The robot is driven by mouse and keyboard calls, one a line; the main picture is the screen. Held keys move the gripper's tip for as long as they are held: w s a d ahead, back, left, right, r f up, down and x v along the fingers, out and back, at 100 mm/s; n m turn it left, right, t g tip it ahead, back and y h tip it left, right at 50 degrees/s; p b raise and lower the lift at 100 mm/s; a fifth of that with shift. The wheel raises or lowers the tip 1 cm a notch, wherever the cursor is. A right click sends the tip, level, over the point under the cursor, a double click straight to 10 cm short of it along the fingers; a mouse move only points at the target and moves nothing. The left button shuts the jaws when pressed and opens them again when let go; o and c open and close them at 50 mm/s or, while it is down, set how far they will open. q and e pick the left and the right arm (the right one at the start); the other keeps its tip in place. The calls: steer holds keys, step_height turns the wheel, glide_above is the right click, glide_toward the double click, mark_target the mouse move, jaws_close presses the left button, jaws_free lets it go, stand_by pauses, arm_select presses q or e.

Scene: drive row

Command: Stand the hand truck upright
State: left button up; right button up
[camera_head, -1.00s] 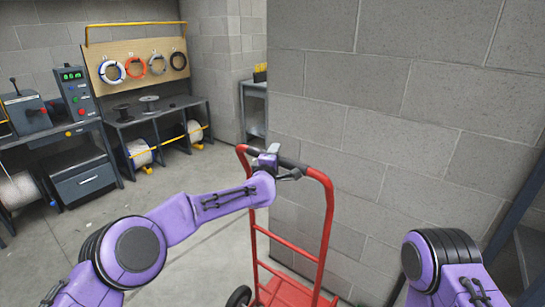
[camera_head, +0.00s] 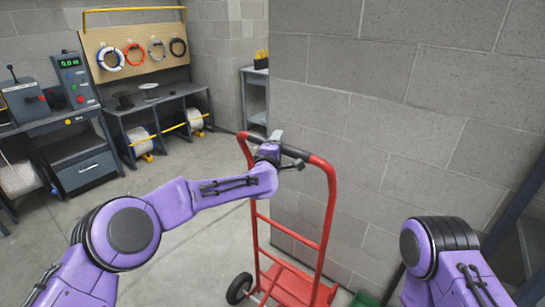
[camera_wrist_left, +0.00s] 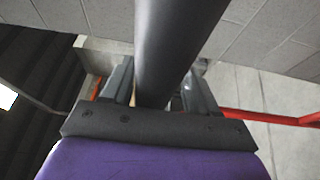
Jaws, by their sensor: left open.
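The red hand truck (camera_head: 330,215) stands by the grey block wall, its black-gripped top bar high and its base low; I cannot tell its exact lean. One black wheel (camera_head: 239,289) shows at its lower left. My left gripper (camera_head: 286,151) is at the middle of the top bar. In the left wrist view the dark bar (camera_wrist_left: 178,40) runs between the fingers of the open left gripper (camera_wrist_left: 158,78); whether they touch it is unclear. My right arm shows at the lower right, but its gripper is out of view.
The block wall (camera_head: 400,130) rises close behind and right of the truck. Workbenches (camera_head: 85,170) with cable spools stand at the back left. The concrete floor (camera_head: 185,225) between is clear. A green object (camera_head: 364,299) shows at the bottom edge.

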arm_select(q)
steer(key=b+v, duration=0.3)
steer(key=v, duration=0.6)
steer(key=shift+s, duration=0.2)
steer(key=shift+a, duration=0.1)
steer(key=s+a+f+m+g+y, duration=0.1)
steer(key=s+a+f+m+g, duration=0.1)
steer(key=s+a+f, duration=0.6)
steer(key=s+a+f+m+g+y, duration=0.15)
steer(key=s+f, duration=0.25)
steer(key=f, duration=0.8)
steer(key=s+a+f+m+g+y, duration=0.2)
steer(key=s+a+f+m+g, duration=0.15)
steer(key=s+f, duration=0.45)
steer(key=s+a+f+g+y, duration=0.1)
steer(key=s+a+f, duration=0.3)
steer(key=s, duration=0.5)
steer(key=s+a+f+g+y, duration=0.1)
steer(key=s+a+f+g, duration=0.3)
steer(key=s+a, duration=0.3)
steer(key=s+a+f+m+g+y, duration=0.1)
steer(key=s+a+f, duration=0.5)
steer(key=s, duration=0.6)
steer(key=shift+s+a+f+g+y, duration=0.2)
steer(key=shift+a+g+y, duration=0.15)
steer(key=shift+g, duration=0.35)
